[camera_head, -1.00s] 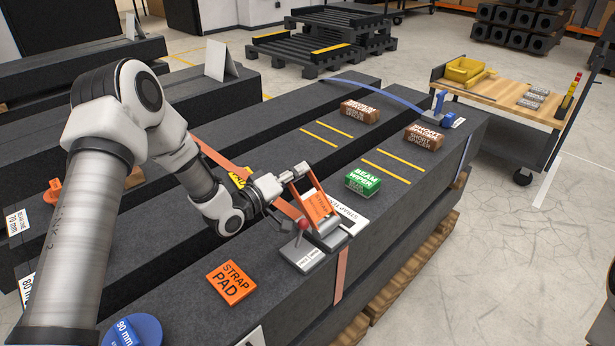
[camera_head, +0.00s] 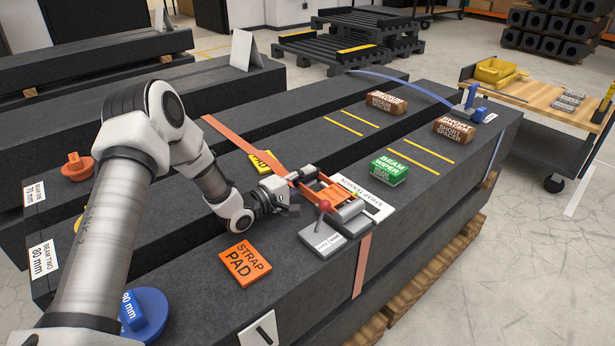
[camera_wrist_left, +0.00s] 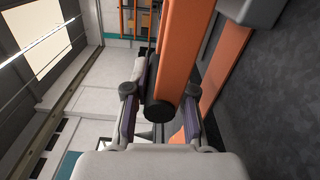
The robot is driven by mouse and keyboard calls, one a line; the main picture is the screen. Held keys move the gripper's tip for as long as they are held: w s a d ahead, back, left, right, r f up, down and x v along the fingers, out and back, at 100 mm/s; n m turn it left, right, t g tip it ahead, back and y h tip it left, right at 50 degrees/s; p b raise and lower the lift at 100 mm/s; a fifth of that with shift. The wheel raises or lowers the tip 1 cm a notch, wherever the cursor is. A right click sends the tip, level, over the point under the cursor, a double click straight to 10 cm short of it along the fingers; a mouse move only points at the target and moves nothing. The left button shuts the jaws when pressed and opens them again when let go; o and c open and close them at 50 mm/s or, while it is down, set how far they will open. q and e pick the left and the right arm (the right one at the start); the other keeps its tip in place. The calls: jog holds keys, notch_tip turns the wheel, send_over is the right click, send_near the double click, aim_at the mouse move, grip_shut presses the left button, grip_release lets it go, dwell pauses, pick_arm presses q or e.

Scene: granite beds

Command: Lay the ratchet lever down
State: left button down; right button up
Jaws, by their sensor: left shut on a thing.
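The orange ratchet lever (camera_head: 318,187) is on the ratchet at the front beam's right-hand stretch, and it leans low toward the left, tilted rather than flat. My left gripper (camera_head: 303,174) is shut on its free end. In the left wrist view, the lever's dark round grip (camera_wrist_left: 160,109) sits between the two fingers of my left gripper (camera_wrist_left: 152,106). The orange strap (camera_head: 240,140) runs across the beams under the gripper. My right gripper is out of view.
An orange strap pad (camera_head: 245,263) lies left of the ratchet base. A white strap tension card (camera_head: 372,205) lies to its right, with a green beam wiper (camera_head: 388,171) beyond. Brown spacers (camera_head: 453,131) stand farther back. A dark gap runs between the beams.

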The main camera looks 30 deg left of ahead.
pick_arm(q)
jog(key=shift+s+f, duration=0.1)
jog(key=shift+f, duration=0.35)
jog(key=c, duration=1)
grip_release()
jog(key=shift+o, duration=0.2)
jog(key=shift+r, duration=0.1)
jog(key=v, duration=1)
jog(key=shift+s+a, duration=0.25)
jog(key=shift+s, duration=0.65)
jog(key=shift+a, duration=0.1)
